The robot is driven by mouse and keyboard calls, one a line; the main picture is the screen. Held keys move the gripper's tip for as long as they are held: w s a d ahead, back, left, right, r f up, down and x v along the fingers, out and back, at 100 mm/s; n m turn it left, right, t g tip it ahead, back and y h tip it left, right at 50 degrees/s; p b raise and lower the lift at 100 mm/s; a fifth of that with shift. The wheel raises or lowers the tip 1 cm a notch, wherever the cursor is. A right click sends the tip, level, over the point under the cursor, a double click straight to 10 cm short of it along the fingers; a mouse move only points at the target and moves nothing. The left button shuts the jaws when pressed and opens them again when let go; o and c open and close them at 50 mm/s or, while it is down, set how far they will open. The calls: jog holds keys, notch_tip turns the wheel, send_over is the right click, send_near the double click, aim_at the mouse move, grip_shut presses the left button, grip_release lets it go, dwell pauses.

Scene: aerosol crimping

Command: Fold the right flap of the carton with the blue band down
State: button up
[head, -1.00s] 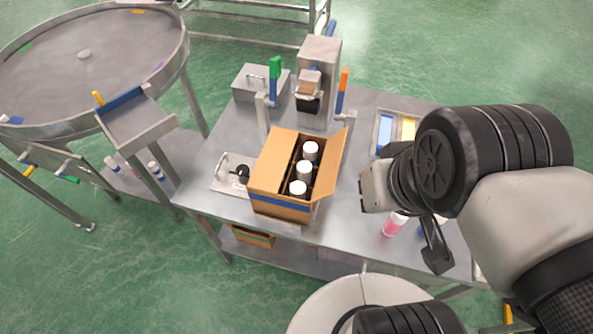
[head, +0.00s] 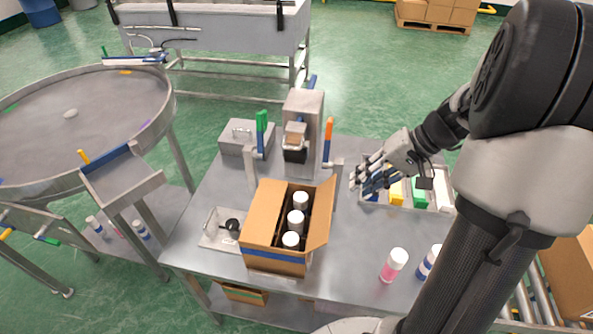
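The cardboard carton with the blue band (head: 275,254) stands upright on the metal table in the head view. White-capped cans (head: 296,221) stand inside it, between dark dividers. Its right flap (head: 321,216) is raised and leans outward to the right, so the top is open on that side. A broad cardboard panel (head: 263,211) shows on the left side.
A press (head: 302,125) with green and orange handles stands behind the carton. Pink (head: 394,266) and blue-white (head: 429,262) cans stand at the front right. A parts tray (head: 437,208) lies at the right. Bare tabletop lies between carton and cans.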

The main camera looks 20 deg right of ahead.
jog(key=b, duration=0.5)
send_near(313, 217)
jog(key=x, duration=0.6)
jog(key=shift+w+f, duration=0.2)
jog(key=shift+f, duration=0.15)
jog(key=shift+c, duration=0.5)
grip_shut()
